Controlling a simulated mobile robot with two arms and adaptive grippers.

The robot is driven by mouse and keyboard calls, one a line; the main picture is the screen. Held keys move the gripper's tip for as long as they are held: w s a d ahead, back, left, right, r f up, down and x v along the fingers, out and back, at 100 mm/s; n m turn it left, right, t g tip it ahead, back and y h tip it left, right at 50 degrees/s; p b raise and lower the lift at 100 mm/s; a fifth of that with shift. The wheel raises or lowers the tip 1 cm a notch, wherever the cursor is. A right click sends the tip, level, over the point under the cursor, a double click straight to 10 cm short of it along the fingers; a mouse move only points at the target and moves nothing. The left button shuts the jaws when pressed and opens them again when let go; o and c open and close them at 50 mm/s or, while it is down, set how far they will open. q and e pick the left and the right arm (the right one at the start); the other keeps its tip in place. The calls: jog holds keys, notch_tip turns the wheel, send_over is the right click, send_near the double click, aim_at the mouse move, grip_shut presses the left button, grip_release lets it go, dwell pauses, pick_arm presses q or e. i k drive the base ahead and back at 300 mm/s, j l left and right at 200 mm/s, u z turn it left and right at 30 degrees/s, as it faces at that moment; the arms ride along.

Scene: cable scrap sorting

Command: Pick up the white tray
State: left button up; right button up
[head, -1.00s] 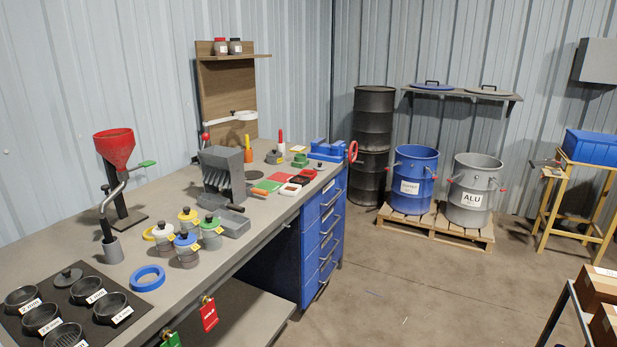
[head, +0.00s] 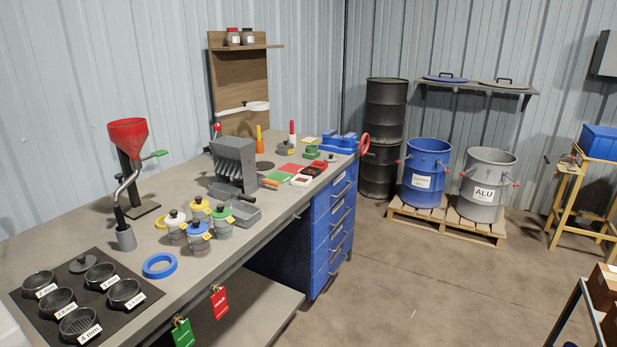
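A small white tray (head: 301,181) lies on the bench towards its far right part, near the front edge. It is shallow and holds something dark reddish-brown, too small to make out. A black-looking tray (head: 309,171) and a red tray or mat (head: 290,170) lie right behind it. Neither of my grippers shows in the head view, and nothing touches the white tray.
The grey bench (head: 205,275) carries sieves, a red funnel (head: 127,135), lidded pots, a blue ring (head: 159,266) and a grey slotted block (head: 234,165). A blue vise (head: 338,143) stands beyond the trays. The floor (head: 400,285) in front is clear.

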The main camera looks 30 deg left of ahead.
aim_at(302, 180)
jog(key=u, duration=0.7)
